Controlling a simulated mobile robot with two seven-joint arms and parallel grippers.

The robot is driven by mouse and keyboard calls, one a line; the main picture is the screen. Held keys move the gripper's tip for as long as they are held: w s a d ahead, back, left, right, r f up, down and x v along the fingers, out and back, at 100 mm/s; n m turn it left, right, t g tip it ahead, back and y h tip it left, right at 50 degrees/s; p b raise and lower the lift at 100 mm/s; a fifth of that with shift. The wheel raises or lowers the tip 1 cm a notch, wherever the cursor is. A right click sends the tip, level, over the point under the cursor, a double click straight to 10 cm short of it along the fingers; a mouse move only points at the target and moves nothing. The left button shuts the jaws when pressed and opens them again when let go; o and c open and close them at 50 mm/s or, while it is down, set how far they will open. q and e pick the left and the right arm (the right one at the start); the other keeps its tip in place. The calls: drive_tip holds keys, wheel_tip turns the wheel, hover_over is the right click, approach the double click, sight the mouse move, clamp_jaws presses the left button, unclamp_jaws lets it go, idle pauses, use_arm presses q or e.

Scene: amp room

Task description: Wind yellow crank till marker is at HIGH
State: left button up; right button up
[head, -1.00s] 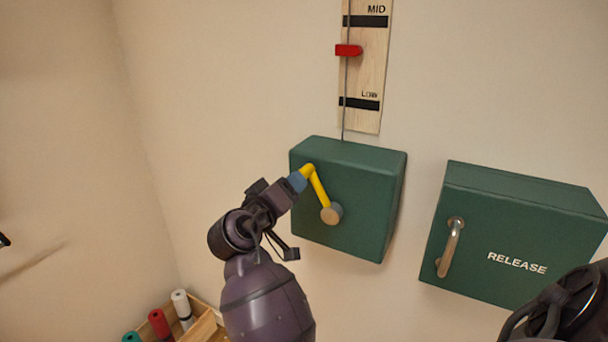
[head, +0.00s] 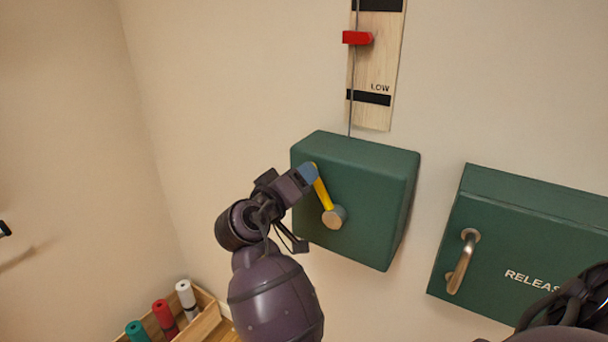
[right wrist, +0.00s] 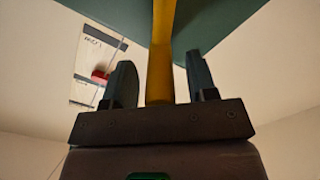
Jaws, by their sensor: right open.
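The yellow crank (head: 323,195) is on the front of a green box (head: 368,190) on the wall, its arm pointing up and slightly left from a round hub (head: 334,217). My right gripper (head: 308,173) is at the crank's upper end and hides it. In the right wrist view the open fingers stand on either side of the yellow bar (right wrist: 160,45), with gaps showing. The red marker (head: 357,38) is on the wooden scale (head: 375,62), above the LOW band (head: 368,97) and below another black band. My left gripper is not in view.
A second green box marked RELEASE (head: 500,225), with a metal handle (head: 462,262), is on the wall to the right. A wooden crate (head: 207,322) with green, red and white rolls stands low at left. The wall left of the crank box is clear.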

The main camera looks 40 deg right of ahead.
drive_tip(key=shift+d, duration=0.2)
drive_tip(key=shift+w, duration=0.1)
clamp_jaws()
idle(0.4)
